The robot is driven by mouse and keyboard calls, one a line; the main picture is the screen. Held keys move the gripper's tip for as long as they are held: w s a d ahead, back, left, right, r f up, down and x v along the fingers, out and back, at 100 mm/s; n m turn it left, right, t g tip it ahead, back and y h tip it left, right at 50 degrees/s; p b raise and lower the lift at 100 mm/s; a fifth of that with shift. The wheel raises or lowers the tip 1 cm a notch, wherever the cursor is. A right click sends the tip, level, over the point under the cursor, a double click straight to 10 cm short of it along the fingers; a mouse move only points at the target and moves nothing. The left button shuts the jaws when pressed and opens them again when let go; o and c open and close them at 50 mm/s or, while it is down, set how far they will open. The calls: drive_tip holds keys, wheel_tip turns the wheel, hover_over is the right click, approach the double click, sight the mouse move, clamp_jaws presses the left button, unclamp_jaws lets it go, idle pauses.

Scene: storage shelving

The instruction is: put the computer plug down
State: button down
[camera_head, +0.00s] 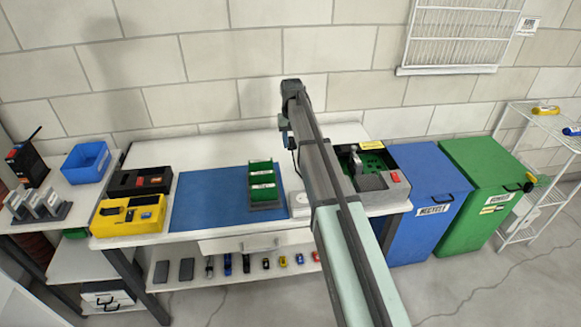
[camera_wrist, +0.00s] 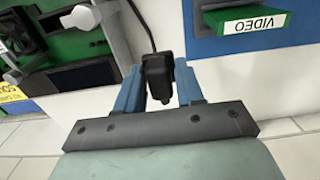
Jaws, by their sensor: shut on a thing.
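The black computer plug (camera_wrist: 157,78) is between the blue fingers of my gripper (camera_wrist: 159,88) in the wrist view. My gripper is shut on it. A thin black cable runs from the plug toward the top of that view. In the head view my gripper (camera_head: 287,138) is above the back part of the white workbench (camera_head: 235,150), right of the green card rack (camera_head: 262,184). The plug is small and hard to make out there.
A blue mat (camera_head: 205,200) lies left of the rack, with black and yellow bins (camera_head: 128,215) beyond it. An opened device with a green board (camera_head: 375,160) stands right of my arm. Blue (camera_head: 425,190) and green (camera_head: 490,180) large bins stand farther right.

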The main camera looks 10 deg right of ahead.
drive_tip(key=w, duration=0.3)
approach(290, 165)
drive_tip(key=shift+s+f, duration=0.1)
drive_tip(key=shift+f, duration=1.2)
drive_tip(key=shift+s+f, duration=0.15)
drive_tip(key=shift+f, duration=1.2)
drive_tip(key=shift+f, duration=0.6)
drive_tip(key=c, duration=0.7)
unclamp_jaws()
drive_tip(key=shift+r, duration=0.1)
wheel_tip(290, 165, up, 13)
drive_tip(key=shift+d, duration=0.1)
